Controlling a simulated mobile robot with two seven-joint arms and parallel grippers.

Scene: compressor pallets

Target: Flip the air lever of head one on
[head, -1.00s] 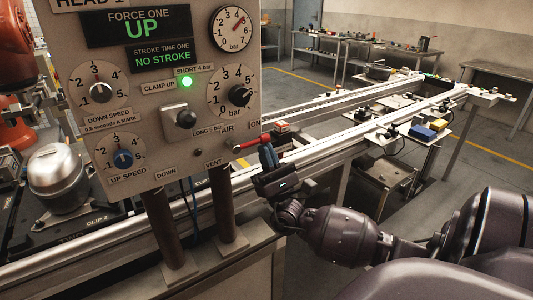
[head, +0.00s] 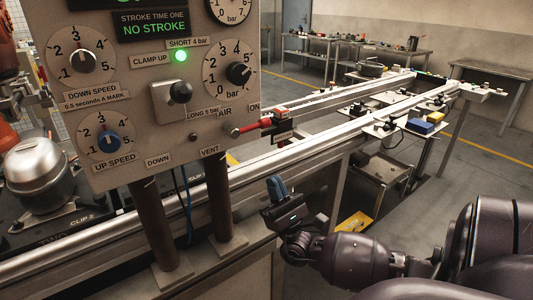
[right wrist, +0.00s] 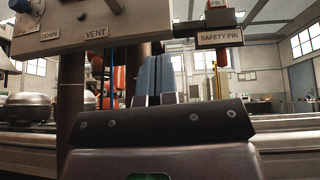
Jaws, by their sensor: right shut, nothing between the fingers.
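The grey panel (head: 100,178) of head one fills the left of the head view. Its air lever (head: 250,127) is a red bar at the lower right edge. In the right wrist view the blue fingers (right wrist: 154,78) stand together below the panel's lower edge; I cannot make out the lever there. My left gripper is not in view.
A safety pin label (head: 283,138) hangs at the lever's right end, also in the right wrist view (right wrist: 220,38). Two brown posts (head: 154,225) carry the panel. Metal rails (head: 320,140) run behind my gripper. A silver compressor (head: 38,170) stands at left.

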